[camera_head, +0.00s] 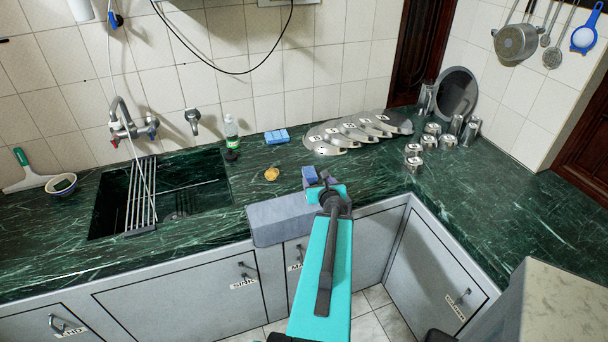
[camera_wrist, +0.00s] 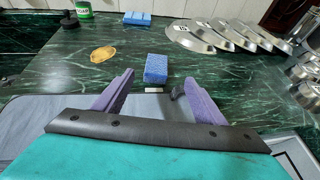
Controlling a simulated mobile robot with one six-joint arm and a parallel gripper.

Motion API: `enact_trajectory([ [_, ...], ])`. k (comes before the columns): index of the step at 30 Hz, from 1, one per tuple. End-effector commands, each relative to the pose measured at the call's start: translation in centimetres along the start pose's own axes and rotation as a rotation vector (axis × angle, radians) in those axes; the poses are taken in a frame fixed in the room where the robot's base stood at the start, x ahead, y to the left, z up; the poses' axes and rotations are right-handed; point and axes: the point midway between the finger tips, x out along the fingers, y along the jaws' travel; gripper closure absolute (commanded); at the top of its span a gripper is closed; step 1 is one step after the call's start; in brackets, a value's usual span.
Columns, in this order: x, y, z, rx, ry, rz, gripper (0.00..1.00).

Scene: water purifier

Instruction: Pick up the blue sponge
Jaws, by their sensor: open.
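A blue sponge (camera_wrist: 155,67) lies on the dark green marble counter, straight ahead of my gripper in the wrist view. It also shows in the head view (camera_head: 310,173), just beyond the gripper and partly hidden by it. My gripper (camera_wrist: 159,79) is open, with its two purple fingers spread to the left and right. The sponge appears between the fingertips in the picture but a little beyond them, and nothing is held. In the head view, the gripper (camera_head: 322,182) is over the counter's front edge. A second blue block (camera_head: 277,136) lies farther back near the wall.
A yellow-brown lump (camera_head: 271,174) lies left of the sponge. A green-labelled bottle (camera_head: 231,131) stands near the sink (camera_head: 185,190). Several metal lids (camera_head: 350,132) lie at the back, with metal canisters (camera_head: 413,158) to the right. The right counter is mostly clear.

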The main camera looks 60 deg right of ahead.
Motion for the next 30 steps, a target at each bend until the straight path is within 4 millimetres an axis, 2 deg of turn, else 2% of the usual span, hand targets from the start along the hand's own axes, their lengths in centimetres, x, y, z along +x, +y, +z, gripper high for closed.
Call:
enact_trajectory([
  [11,0.4,0.9,-0.1,-0.005,0.0,0.012,0.35],
  [30,3.6,1.1,0.1,-0.007,0.0,0.014,0.35],
])
